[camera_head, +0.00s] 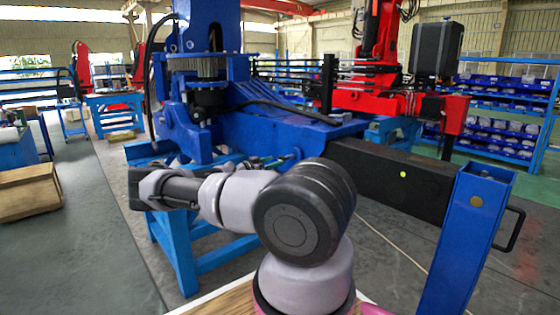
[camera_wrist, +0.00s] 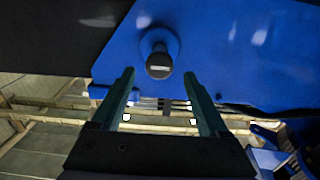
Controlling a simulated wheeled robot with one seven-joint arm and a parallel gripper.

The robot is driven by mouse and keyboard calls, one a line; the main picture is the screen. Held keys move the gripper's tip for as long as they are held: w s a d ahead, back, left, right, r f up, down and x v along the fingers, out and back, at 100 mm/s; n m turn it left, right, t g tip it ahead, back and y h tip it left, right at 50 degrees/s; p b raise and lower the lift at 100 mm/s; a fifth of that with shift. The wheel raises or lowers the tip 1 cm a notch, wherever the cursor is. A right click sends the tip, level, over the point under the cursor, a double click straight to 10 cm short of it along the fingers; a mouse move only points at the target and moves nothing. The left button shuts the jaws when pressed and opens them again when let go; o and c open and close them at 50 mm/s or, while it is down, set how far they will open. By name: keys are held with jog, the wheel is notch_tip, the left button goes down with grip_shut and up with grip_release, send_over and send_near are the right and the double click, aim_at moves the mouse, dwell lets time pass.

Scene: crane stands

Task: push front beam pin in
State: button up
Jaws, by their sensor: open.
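In the wrist view a dark round pin (camera_wrist: 158,65) with a light slot mark sticks out of a round collar on a blue plate (camera_wrist: 235,45). My gripper (camera_wrist: 160,88) is open and empty. Its two fingers point up at the plate, one on each side below the pin, apart from it as far as I can tell. How far the pin stands out of its hole is hard to judge. In the head view the black beam (camera_head: 385,175) runs from the blue crane frame (camera_head: 265,130) to a blue upright leg (camera_head: 468,235). My gripper's fingers are not visible there.
A dark beam (camera_wrist: 55,35) borders the blue plate at left in the wrist view. A blue support stand (camera_head: 180,250) is under the crane frame, near my arm. A black handle (camera_head: 510,230) juts from the leg. Open floor (camera_head: 95,235) lies at left.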

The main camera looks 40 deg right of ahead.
aim_at(280, 159)
jog(key=shift+w+d, duration=0.15)
jog(key=shift+d, duration=2.2)
jog(key=shift+c, duration=0.3)
grip_shut()
